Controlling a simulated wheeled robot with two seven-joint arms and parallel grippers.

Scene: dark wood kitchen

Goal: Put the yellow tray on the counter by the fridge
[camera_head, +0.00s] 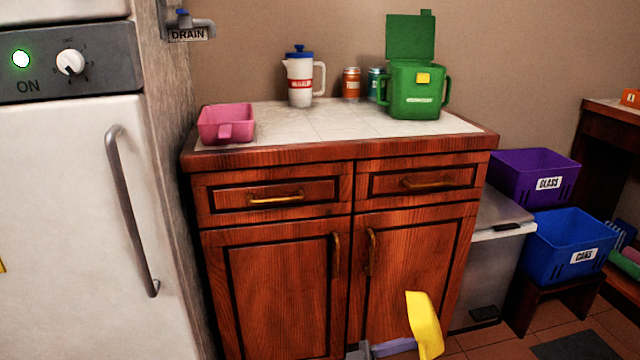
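The yellow tray (425,325) is at the bottom of the head view, right of the middle, in front of the cabinet doors. It is tipped steeply, nearly edge-on, with its handle pointing left. A grey tip of what looks like my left gripper (359,351) meets the handle's end from the left and seems shut on it; most of it is below the frame. My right gripper is not in view. The counter (330,124) has a pale tiled top on a red-brown wooden cabinet, right of the white fridge (75,225). The tray is below the counter top's level.
On the counter are a pink tray (226,124) at the left, a white jug (300,80), two cans (351,84) and a green lidded bin (413,92). The counter's front middle is clear. Purple (520,180) and blue (565,250) bins stand at right.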

